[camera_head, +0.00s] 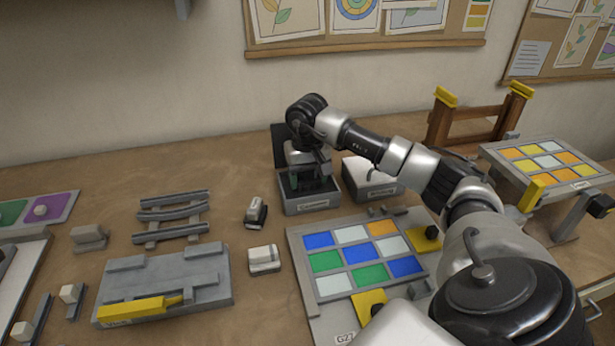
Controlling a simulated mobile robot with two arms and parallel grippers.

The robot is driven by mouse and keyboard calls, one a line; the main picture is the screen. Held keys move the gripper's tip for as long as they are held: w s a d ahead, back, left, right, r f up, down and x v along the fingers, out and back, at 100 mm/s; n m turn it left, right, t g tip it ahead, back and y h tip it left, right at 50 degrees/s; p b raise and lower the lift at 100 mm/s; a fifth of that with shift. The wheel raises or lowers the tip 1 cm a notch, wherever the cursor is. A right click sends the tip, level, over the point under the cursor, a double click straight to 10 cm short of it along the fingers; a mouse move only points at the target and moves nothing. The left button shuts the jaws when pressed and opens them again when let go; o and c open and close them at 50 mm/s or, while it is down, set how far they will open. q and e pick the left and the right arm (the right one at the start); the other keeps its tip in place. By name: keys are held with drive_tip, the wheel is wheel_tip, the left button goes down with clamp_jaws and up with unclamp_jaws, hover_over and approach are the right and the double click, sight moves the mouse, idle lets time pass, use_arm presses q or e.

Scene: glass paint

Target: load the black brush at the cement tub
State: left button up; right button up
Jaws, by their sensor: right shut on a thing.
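The cement tub (312,207) is a grey open box with a dark inside and a label on its front, standing at the back middle of the table. My right gripper (309,173) points down over the tub, its fingers at or inside the opening. It is shut on a thin dark thing, apparently the black brush; the fingers and the tub wall hide most of it. I cannot tell whether its tip touches the cement. My left gripper is out of view.
A glass panel (339,283) with blue, white, green and orange panes lies in front of the tub. A grey labelled box (370,185) stands right of it. Small blocks (264,259), a grey rack (172,212) and a grey fixture (190,275) with a yellow bar lie left.

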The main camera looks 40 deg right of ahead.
drive_tip(key=shift+r+p, duration=2.4)
drive_tip(key=shift+r, duration=1.15)
drive_tip(key=shift+f, duration=0.1)
